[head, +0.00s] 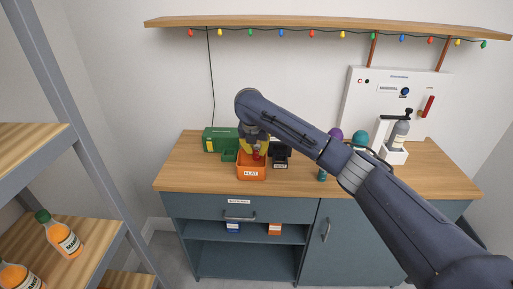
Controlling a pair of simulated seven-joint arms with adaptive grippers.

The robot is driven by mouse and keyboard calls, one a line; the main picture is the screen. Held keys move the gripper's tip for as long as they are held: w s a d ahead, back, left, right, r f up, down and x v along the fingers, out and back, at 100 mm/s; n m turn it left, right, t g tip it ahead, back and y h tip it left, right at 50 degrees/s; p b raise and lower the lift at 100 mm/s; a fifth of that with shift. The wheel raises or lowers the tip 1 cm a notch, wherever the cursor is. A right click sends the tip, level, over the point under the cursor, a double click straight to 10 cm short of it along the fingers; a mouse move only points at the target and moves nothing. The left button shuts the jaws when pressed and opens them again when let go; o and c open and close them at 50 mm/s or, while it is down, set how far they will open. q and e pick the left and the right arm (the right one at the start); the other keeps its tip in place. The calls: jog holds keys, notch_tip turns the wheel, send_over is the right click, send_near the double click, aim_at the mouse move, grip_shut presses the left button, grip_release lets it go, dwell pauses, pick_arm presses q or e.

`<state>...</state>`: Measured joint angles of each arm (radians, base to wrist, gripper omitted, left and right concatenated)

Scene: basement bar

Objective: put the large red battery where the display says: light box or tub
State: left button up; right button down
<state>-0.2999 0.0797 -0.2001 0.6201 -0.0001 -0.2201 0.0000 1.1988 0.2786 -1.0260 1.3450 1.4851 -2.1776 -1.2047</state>
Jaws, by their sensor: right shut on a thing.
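My right gripper (256,146) is over the workbench, shut on a small red thing, likely the large red battery (256,155). The battery is above or within the mouth of an orange tub (251,173) with a white label that seems to read "FLAT". I cannot tell whether it touches the tub. A black device (281,154) with a small label stands just right of the tub; no display reading can be made out. A yellow thing (244,146) is partly hidden behind my gripper. My left gripper is not in view.
A green box (217,138) and a small green bin (229,155) stand left of the tub. A teal-capped bottle (322,173), purple and teal round things and a white holder (394,154) are to the right. The bench's front left is clear. Shelves with orange bottles (65,240) stand left.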

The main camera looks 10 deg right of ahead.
jog(key=c, duration=1.2)
grip_release()
jog(key=v, duration=1.2)
jog(key=shift+s+a+f, duration=0.1)
jog(key=shift+f, duration=0.05)
